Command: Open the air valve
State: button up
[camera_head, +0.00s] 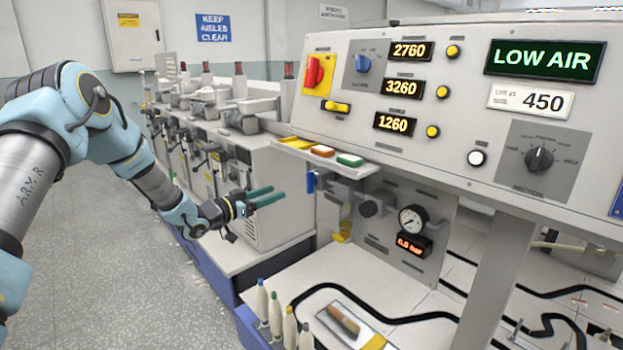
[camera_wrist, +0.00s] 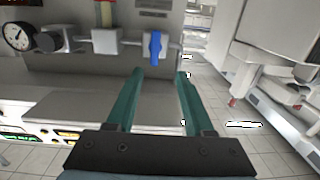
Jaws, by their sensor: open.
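A small blue lever handle (camera_head: 311,181) hangs under the left end of the console, on grey air fittings. In the wrist view the blue handle (camera_wrist: 155,47) stands upright in the picture, just beyond my fingertips and between their lines. My gripper (camera_head: 279,193) has two green fingers, open and empty, pointing right toward the handle with a gap left. In the wrist view my gripper (camera_wrist: 160,76) has clear space between its fingers. A round pressure gauge (camera_head: 412,220) sits right of the fittings, above a small red-lit display (camera_head: 413,245). A console sign (camera_head: 543,61) reads LOW AIR.
A shelf (camera_head: 335,164) with coloured blocks juts out above the handle. A yellow part (camera_head: 343,231) hangs below the fittings. Several bobbins (camera_head: 276,310) stand on the bench below. A row of spindle machines lies behind my arm. The floor at left is free.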

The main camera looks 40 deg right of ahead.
aim_at(308, 182)
jog(key=d+p, duration=0.1)
jog(key=d, duration=0.2)
jog(key=s+d+p, duration=0.1)
jog(key=d, duration=0.3)
jog(key=d+p, duration=0.1)
jog(key=d, duration=0.3)
jog(key=shift+s+d+p, duration=0.15)
jog(key=shift+d+p, duration=0.1)
jog(key=shift+p, duration=0.05)
grip_shut()
